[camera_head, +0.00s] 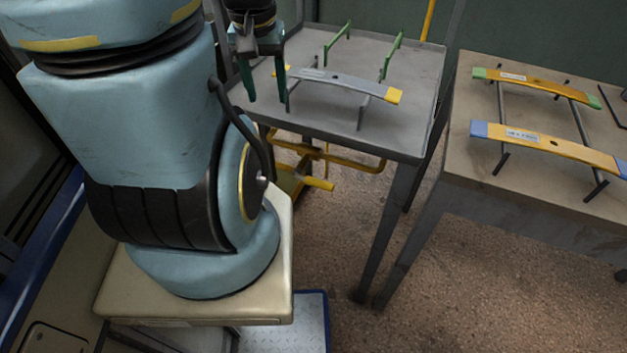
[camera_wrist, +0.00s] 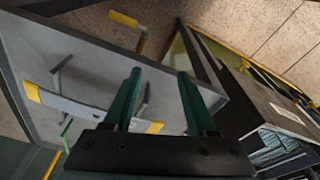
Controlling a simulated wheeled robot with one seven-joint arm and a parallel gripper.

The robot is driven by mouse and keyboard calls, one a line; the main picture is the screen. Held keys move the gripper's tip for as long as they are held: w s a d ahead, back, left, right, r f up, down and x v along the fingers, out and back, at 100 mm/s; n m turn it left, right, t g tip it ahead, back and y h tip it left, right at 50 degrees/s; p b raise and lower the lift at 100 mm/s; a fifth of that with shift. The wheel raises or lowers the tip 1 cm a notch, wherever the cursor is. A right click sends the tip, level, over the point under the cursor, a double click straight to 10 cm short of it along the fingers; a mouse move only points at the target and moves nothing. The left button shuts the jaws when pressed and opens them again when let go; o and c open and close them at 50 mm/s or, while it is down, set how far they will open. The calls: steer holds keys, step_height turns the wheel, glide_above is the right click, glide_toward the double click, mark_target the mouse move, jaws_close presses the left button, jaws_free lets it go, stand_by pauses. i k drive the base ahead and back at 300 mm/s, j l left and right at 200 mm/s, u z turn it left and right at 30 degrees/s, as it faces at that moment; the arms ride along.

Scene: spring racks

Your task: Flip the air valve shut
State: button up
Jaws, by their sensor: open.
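My gripper (camera_head: 267,104) is open and empty, its two dark green fingers pointing down over the left end of the grey table in the head view. In the wrist view my gripper (camera_wrist: 158,74) has its fingers clearly apart with nothing between them. I cannot make out an air valve for certain in either view. A yellow bar frame with a stubby yellow handle (camera_head: 318,184) shows below the table's front edge; a yellow bar end (camera_wrist: 124,19) also shows past the table edge in the wrist view. I cannot tell whether either belongs to the valve.
A second table (camera_head: 465,165) at right holds two orange springs (camera_head: 547,148). The floor between is clear.

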mark_target(328, 186)
steer(key=j+z, duration=0.3)
steer(key=j, duration=0.6)
steer(key=j+z, duration=0.3)
steer(key=j, duration=0.6)
steer(key=i, duration=0.05)
